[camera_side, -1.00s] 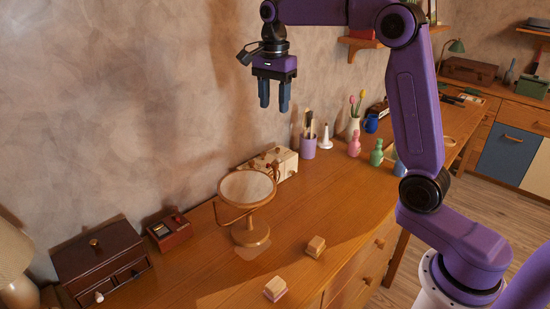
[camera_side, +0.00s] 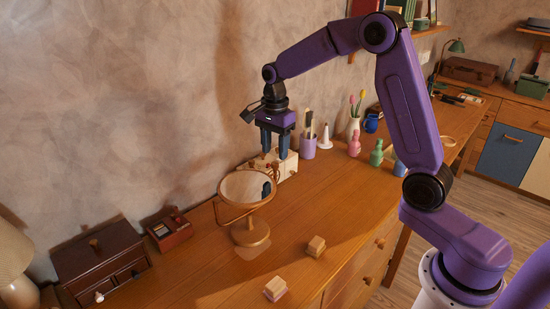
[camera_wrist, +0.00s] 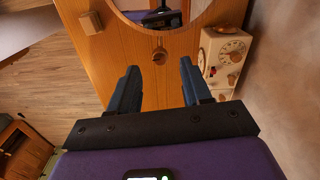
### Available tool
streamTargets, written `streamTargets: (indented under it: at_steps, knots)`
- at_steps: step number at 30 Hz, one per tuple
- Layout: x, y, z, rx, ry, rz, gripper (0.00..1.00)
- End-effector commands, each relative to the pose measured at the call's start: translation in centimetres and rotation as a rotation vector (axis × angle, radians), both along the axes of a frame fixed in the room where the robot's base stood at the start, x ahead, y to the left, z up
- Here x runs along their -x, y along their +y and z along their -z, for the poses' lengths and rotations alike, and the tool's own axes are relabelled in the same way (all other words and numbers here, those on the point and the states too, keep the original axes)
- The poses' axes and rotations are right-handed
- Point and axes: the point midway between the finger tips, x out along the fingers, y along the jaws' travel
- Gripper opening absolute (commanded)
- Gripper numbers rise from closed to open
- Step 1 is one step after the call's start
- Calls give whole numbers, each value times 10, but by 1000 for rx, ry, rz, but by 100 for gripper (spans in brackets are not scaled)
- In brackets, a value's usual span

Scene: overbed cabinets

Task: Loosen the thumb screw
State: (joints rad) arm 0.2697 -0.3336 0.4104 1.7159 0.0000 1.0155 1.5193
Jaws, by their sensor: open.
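A round tilting mirror (camera_side: 245,187) in a wooden frame stands on a wooden base (camera_side: 250,233) on the dresser top. In the wrist view, part of the mirror glass (camera_wrist: 150,8) shows at the top edge. A small round wooden knob, apparently the thumb screw (camera_wrist: 160,55), shows just beyond and between my fingertips. In the side view, it is too small to make out clearly beside the frame. My gripper (camera_side: 275,152) points down above the mirror's right edge, open and empty. Its two blue fingers (camera_wrist: 158,72) are apart in the wrist view, not visibly touching the knob.
A cream box with dials (camera_wrist: 228,55) stands close behind the mirror, against the wall. A lilac cup of brushes (camera_side: 308,147) is to its right. Two small wooden blocks (camera_side: 316,246) (camera_side: 275,288) lie in front. A dark box (camera_side: 100,262) stands left.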

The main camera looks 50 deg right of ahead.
Motion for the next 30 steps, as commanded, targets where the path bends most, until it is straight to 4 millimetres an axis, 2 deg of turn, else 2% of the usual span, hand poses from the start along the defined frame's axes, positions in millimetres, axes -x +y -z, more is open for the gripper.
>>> streamTargets:
  at_steps: [3,7,19,20,21,24,30]
  knots:
    - [1,0,18,0,3,0,48]
    - [0,0,30,0,2,0,48]
    - [0,0,36,0,-1,0,48]
    - [0,0,36,0,-1,0,42]
    - [0,0,36,0,0,0,29]
    - [0,0,36,0,0,0,0]
    - [0,0,36,0,0,-4,0]
